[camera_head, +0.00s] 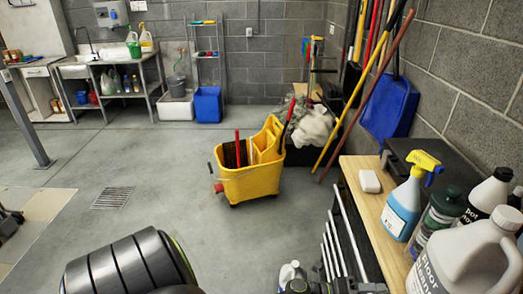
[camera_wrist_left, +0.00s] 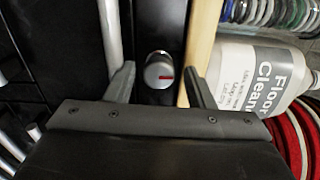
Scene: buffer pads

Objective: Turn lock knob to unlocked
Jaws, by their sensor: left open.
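The lock knob (camera_wrist_left: 158,68) is a round silver-grey knob with a short red mark on its face, seen in the left wrist view on a dark panel. The red mark lies roughly level, towards the picture's right. My left gripper (camera_wrist_left: 160,78) is open, with one finger on each side of the knob and visible gaps between. I cannot tell how far the fingertips are from the panel. In the head view the knob cannot be made out. My right gripper cannot be made out in either view.
A wooden-topped cabinet (camera_head: 370,207) with pale drawer handles stands at the right. It holds a floor cleaner jug (camera_head: 465,262), a blue spray bottle (camera_head: 405,205) and other bottles. A yellow mop bucket (camera_head: 250,183) stands on the floor. The floor left of it is largely clear.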

